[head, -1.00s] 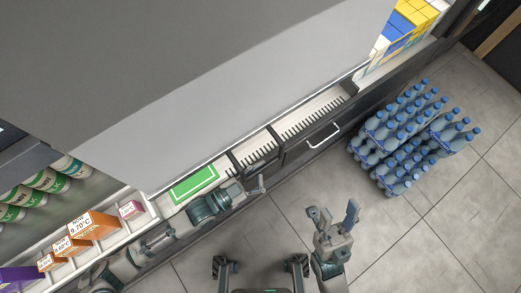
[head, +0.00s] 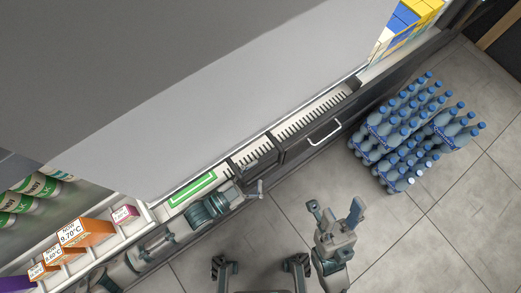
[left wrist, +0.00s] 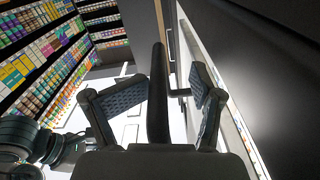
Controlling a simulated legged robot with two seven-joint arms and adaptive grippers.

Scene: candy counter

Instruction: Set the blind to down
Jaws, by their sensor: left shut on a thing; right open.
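The blind (head: 250,85) is a large grey panel that fills the upper left of the head view and hides much of the shelving behind it. Its lower edge runs diagonally just above the counter front. My left gripper (head: 256,190) is at the counter front near this edge. In the left wrist view, the left gripper's fingers (left wrist: 160,92) stand on either side of a dark bar (left wrist: 157,95), which looks like part of the blind; the exact contact is unclear. My right gripper (head: 338,216) is open and empty above the floor.
A green-bordered mat (head: 192,190) and a slotted white tray (head: 310,110) lie along the counter. A drawer handle (head: 324,133) sticks out from the front. Blue-capped bottles (head: 400,135) stand on the floor at right. Price-tagged boxes (head: 85,232) are at lower left.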

